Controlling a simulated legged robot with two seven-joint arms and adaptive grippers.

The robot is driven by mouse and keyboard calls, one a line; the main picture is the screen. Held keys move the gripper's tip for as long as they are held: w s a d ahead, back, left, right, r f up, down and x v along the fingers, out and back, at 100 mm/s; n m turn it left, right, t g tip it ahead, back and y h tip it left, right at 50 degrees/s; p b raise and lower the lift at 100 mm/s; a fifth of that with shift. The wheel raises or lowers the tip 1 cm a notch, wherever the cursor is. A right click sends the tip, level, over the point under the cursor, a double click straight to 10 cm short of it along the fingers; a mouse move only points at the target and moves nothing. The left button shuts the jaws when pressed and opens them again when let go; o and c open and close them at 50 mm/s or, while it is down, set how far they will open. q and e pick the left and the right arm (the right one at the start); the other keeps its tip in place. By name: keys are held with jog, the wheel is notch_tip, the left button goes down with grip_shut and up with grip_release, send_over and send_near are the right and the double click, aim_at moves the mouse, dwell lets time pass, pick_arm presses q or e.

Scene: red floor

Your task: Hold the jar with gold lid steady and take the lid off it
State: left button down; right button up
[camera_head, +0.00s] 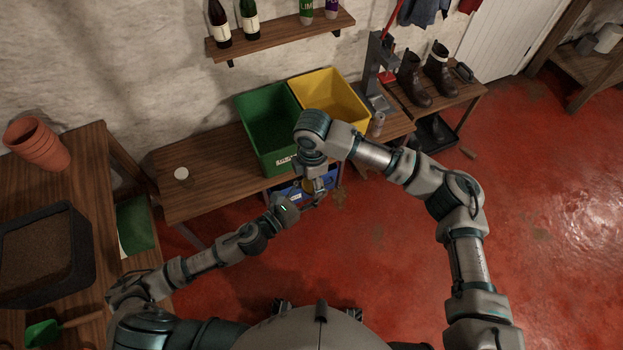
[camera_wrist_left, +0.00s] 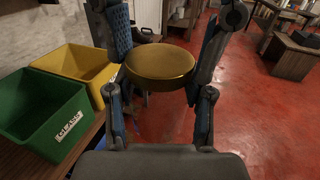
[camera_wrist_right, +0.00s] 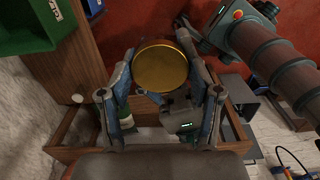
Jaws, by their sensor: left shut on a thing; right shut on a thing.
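The gold lid (camera_wrist_right: 160,67) shows as a round disc between the fingers of my right gripper (camera_wrist_right: 162,72) in the right wrist view. That gripper (camera_head: 315,190) is shut on the lid. In the left wrist view the lid (camera_wrist_left: 160,62) shows side-on, level and upright. My left gripper (camera_wrist_left: 160,100) is shut on the jar, coming from the left in the head view. The jar's body is hard to make out below the lid, and I cannot tell whether lid and jar are apart. In the head view the arms mostly hide both.
A green bin (camera_head: 257,107) and a yellow bin (camera_head: 345,86) stand on the wooden bench (camera_head: 215,170) behind the grippers. A blue crate (camera_head: 290,192) sits low behind them. A small white round thing (camera_head: 181,174) lies on the bench. Red floor (camera_head: 390,240) is open to the right.

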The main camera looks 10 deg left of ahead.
jog(key=shift+d+r, duration=0.1)
jog(key=shift+s, duration=0.1)
dwell(0.3)
jog(key=shift+r, duration=0.1)
jog(key=shift+r, duration=1)
